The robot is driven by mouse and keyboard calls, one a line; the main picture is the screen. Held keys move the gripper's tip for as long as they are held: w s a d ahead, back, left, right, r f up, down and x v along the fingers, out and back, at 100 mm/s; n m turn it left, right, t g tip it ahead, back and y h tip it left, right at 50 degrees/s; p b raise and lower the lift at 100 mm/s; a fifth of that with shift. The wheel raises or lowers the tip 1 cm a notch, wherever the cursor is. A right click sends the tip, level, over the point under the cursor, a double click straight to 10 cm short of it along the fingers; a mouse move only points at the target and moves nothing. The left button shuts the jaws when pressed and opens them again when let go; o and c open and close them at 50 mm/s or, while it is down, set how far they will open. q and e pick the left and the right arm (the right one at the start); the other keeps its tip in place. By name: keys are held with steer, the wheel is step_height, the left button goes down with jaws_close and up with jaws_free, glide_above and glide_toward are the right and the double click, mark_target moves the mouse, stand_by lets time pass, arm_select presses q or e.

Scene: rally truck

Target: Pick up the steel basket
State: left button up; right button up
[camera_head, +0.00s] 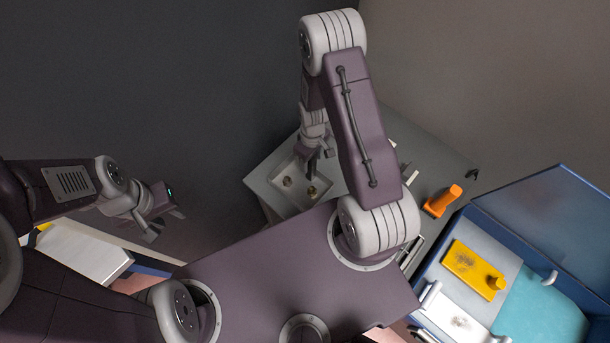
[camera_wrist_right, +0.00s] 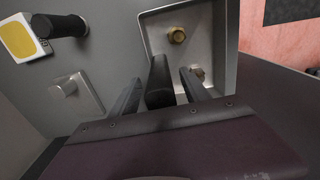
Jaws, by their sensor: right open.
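The steel basket (camera_head: 296,203) is a shallow light-grey tray on the grey worktop, with brass nuts in it. It also shows in the right wrist view (camera_wrist_right: 223,60). My right gripper (camera_head: 316,172) points down at the basket's far edge. In the right wrist view its open fingers (camera_wrist_right: 160,95) stand either side of a black bar (camera_wrist_right: 159,80), apparently the basket's handle. I cannot tell whether they touch it. My left gripper (camera_head: 165,222) is open and empty, at the left, well away from the basket.
An orange tool (camera_head: 442,201) lies on the worktop right of my right arm. A blue open case (camera_head: 545,215) at the right holds a yellow block (camera_head: 470,268). In the right wrist view, a white-and-yellow piece (camera_wrist_right: 20,40) and a black cylinder (camera_wrist_right: 60,25) lie left of the basket.

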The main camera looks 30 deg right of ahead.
steer(key=shift+s, duration=0.1)
jaws_close()
steer(key=shift+r, duration=0.1)
stand_by(1.1)
